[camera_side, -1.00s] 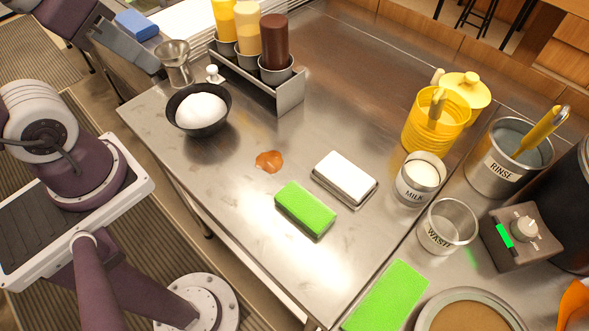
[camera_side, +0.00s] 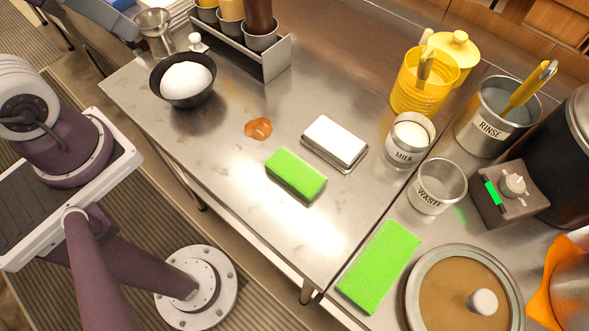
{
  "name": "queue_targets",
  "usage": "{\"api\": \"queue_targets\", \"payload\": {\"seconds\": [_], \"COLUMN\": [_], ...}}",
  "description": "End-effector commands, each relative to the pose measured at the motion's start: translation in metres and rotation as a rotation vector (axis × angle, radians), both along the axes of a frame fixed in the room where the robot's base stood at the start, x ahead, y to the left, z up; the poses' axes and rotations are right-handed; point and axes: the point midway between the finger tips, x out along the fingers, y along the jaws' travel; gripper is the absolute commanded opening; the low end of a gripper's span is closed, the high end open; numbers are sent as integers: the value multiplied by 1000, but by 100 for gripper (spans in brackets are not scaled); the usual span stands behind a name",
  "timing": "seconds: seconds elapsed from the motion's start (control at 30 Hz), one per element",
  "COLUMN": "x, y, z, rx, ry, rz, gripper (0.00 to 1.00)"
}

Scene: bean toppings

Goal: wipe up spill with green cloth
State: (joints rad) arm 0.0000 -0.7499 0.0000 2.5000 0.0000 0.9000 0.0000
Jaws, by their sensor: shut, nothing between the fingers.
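A small orange-brown spill (camera_side: 258,128) lies on the steel counter. A thick bright green cloth or sponge-like block (camera_side: 296,175) lies just below and right of the spill, apart from it. A second, flatter green cloth (camera_side: 378,267) lies on the near right counter, farther from the spill. Nothing covers the spill or either green piece.
A white block on a metal tray (camera_side: 361,160) lies right of the spill. A black bowl (camera_side: 183,97) with a white mound and a bottle rack (camera_side: 272,66) stand behind. Counter around the spill is clear.

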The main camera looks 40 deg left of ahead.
Motion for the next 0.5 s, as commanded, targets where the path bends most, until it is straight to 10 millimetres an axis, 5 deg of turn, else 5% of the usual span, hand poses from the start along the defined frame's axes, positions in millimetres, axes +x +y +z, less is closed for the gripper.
{"api": "queue_targets", "payload": {"seconds": [0.27, 0.37, 0.5], "x": [0, 3, 40], "y": [0, -2, -24], "z": [0, 0, -7], "rx": [0, 7, 87], "ry": [0, 9, 103], "rz": [0, -24, -283], "gripper": [0, 18, 45]}}
